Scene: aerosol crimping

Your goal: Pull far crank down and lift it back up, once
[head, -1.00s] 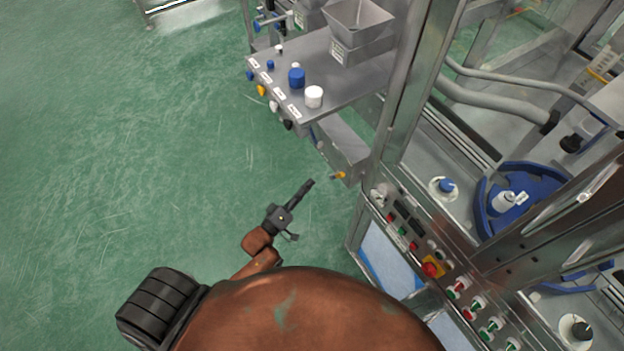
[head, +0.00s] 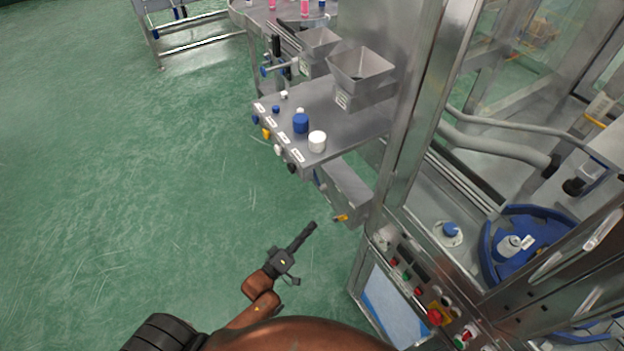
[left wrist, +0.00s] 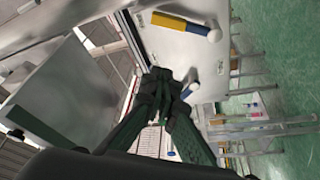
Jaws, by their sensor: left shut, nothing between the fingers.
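My left gripper (head: 311,227) is shut and empty over the green floor, in front of the machine and apart from it. Its closed fingers also show in the left wrist view (left wrist: 160,82). In the head view, a crank-like black handle (head: 276,46) stands upright by the far hopper, with a blue-tipped lever (head: 278,69) beside it. I cannot tell for sure which part is the far crank. My right gripper is out of view.
A steel shelf (head: 345,125) carries a blue knob (head: 301,123) and a white knob (head: 317,141). Two hoppers stand behind it, the nearer one (head: 361,65) larger. A steel-framed cabinet with a button panel (head: 413,270) is at right. The floor (head: 130,200) at left is free.

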